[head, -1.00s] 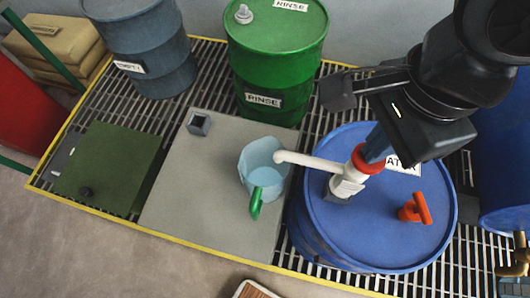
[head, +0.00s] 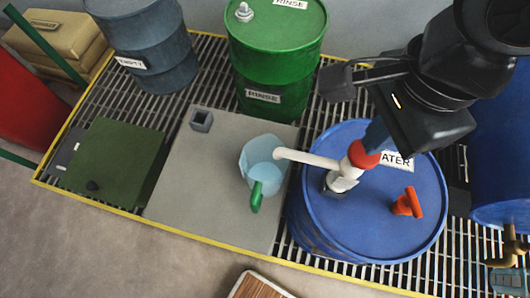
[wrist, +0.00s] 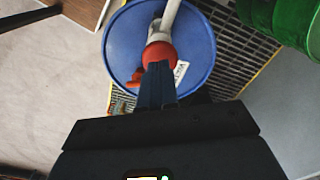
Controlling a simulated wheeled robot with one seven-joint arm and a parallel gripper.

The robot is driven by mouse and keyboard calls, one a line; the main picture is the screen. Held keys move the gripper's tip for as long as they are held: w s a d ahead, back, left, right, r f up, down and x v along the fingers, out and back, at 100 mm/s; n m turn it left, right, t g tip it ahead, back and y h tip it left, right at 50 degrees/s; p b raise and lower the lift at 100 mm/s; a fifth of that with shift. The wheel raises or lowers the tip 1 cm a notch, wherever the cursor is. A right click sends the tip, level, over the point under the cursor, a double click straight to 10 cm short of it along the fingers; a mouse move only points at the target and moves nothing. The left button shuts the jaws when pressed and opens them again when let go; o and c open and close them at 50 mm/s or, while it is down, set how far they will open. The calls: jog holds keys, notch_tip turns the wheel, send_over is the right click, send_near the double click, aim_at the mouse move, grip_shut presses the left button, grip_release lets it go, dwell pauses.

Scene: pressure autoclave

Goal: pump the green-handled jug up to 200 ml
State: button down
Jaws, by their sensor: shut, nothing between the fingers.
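The green-handled jug (head: 263,162) stands upright on the grey slab left of the blue water drum (head: 325,232). Its green handle (head: 257,196) points toward the front. The white pump (head: 342,180) is mounted on the drum's top, and its spout (head: 305,158) ends over the jug's rim. Liquid shows pale blue in the jug, but its level against any mark cannot be read. My gripper (head: 376,142) is shut, with its fingertips right at the pump's red top (head: 361,155). In the wrist view the blue fingers (wrist: 157,88) point at the red top (wrist: 158,53), seemingly touching it.
An orange valve handle (head: 408,202) stands on the drum's lid. A green rinse drum (head: 275,60) and a grey-blue drum (head: 145,45) stand behind. A brass tap (head: 512,247) is at the right. The grey slab (head: 190,190) has free room left of the jug.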

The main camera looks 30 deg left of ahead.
jog(key=shift+f, duration=0.1)
jog(key=shift+f+b, duration=1)
jog(key=shift+f, duration=1.25)
jog(key=shift+r, duration=0.15)
jog(key=shift+r+p, duration=2.25)
jog(key=shift+p, duration=0.4)
jog(key=shift+f, duration=0.1)
